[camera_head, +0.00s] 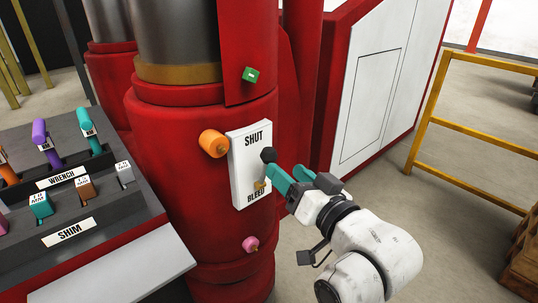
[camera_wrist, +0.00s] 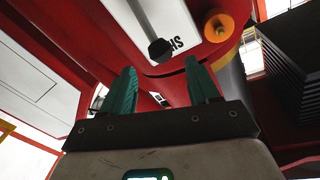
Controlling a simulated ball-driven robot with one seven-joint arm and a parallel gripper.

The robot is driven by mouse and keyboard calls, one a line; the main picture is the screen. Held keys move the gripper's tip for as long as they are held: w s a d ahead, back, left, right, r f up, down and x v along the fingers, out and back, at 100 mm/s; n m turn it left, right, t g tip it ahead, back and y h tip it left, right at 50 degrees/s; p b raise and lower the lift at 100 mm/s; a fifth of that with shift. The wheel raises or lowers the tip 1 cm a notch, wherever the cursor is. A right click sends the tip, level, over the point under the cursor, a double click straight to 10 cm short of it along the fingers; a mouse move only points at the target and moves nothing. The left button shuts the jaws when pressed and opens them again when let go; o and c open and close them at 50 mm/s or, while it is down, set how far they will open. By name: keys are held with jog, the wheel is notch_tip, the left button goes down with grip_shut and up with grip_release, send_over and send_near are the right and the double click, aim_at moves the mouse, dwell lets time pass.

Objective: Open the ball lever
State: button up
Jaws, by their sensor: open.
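A white plate (camera_head: 247,176) on the red column reads SHUT at its top and BLEED at its bottom. The black ball (camera_head: 268,155) of the lever stands out at the plate's right edge, nearer SHUT in the picture. My gripper (camera_head: 285,172) is open just below and right of the ball, with its teal fingers pointing up-left. In the wrist view, the ball (camera_wrist: 160,50) shows just beyond and between the fingertips of my gripper (camera_wrist: 160,70). Nothing is between the fingers. The lever's pivot is hard to make out; a small brass part (camera_head: 260,185) shows low on the plate.
An orange knob (camera_head: 213,143) sticks out left of the plate, a pink knob (camera_head: 251,243) below it, and a green one (camera_head: 250,75) above. A console (camera_head: 75,205) with coloured levers stands left. A yellow railing (camera_head: 480,130) stands right, with bare floor before it.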

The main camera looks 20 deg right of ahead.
aim_at(269, 156)
jog(key=w, duration=0.2)
jog(key=w+a, duration=0.1)
jog(key=w, duration=0.4)
jog(key=shift+w+a+p, duration=0.15)
jog(key=shift+w+p, duration=0.2)
jog(key=shift+w, duration=0.05)
jog(key=shift+c, duration=0.3)
grip_shut()
jog(key=shift+f, duration=0.1)
